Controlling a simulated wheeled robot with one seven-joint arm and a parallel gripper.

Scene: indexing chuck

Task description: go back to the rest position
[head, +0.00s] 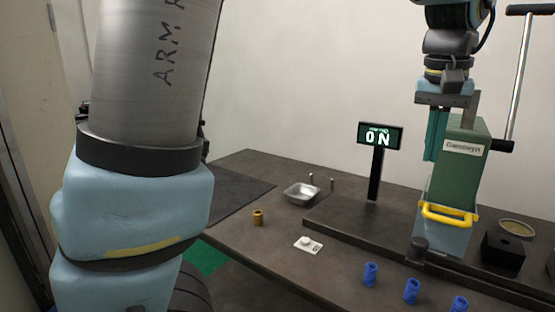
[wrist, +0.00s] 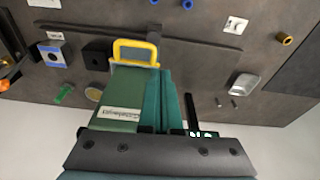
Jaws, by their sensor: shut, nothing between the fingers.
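My gripper (head: 432,156) is at the upper right of the head view, pointing down beside the green machine housing (head: 462,165). Its teal fingers are together with nothing between them. In the wrist view the fingers (wrist: 168,74) lie right beside the housing (wrist: 122,95); I cannot tell whether they touch it. The housing has a white label and a yellow guard handle (head: 449,215) at its front, which also shows in the wrist view (wrist: 135,50). A lit sign (head: 380,135) reading ON stands left of the housing.
A long lever (head: 520,80) rises right of the housing. The dark bench holds a metal tray (head: 302,194), a brass cylinder (head: 258,217), a white button plate (head: 308,245), blue cylinders (head: 370,274), a black block (head: 502,252) and a yellowish dish (head: 517,229).

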